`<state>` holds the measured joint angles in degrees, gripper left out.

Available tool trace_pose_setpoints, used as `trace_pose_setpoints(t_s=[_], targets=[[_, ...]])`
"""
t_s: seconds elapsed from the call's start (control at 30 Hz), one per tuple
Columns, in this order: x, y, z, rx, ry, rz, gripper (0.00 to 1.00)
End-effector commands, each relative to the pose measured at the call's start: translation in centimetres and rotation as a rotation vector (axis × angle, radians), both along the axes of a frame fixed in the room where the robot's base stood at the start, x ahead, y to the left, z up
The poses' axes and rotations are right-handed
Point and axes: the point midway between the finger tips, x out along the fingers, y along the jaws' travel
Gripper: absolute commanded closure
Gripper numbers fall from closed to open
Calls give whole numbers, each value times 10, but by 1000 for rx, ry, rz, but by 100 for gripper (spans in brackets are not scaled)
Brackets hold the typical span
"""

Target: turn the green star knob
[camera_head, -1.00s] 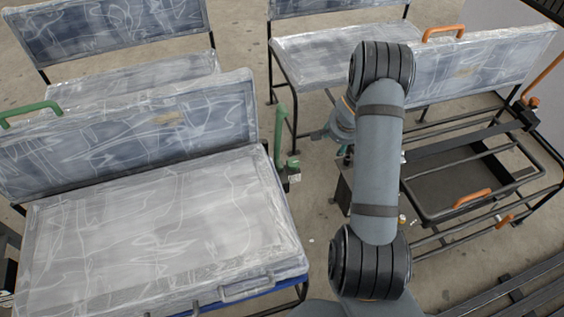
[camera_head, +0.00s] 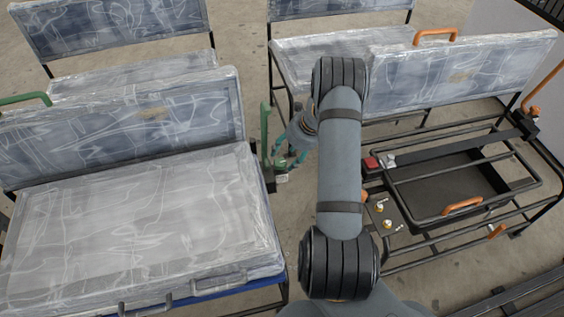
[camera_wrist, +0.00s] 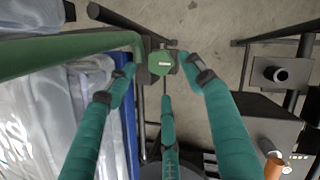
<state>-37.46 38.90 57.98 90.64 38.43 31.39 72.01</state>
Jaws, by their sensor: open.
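The green star knob (camera_wrist: 161,63) shows at the upper middle of the wrist view, on a dark bracket at the end of a thick green bar (camera_wrist: 75,50). My gripper (camera_wrist: 158,77) is open, its teal fingers spread to the left, right and below the knob. They do not visibly close on it, and I cannot tell the remaining distance. In the head view my gripper (camera_head: 289,152) is at the right side of the front-left seat, by the upright green lever (camera_head: 264,130). The knob is hard to make out there behind the fingers.
The plastic-wrapped front-left seat (camera_head: 140,220) stands close to my gripper's left. On the right is a black frame with a dark tray (camera_head: 455,185), orange handles (camera_head: 462,205) and a panel with a red button (camera_head: 371,163). Bare floor (camera_head: 310,215) lies between.

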Motion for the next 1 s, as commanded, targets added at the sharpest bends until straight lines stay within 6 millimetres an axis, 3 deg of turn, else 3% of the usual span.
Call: trace_pose_setpoints(t_s=[0.1, 0.3, 0.67, 1.0], targets=[[4, 7, -23, -1, 1, 2, 48], [9, 15, -43, -2, -2, 3, 48], [11, 17, -48, -2, -2, 2, 48], [11, 16, -48, -2, -2, 2, 66]])
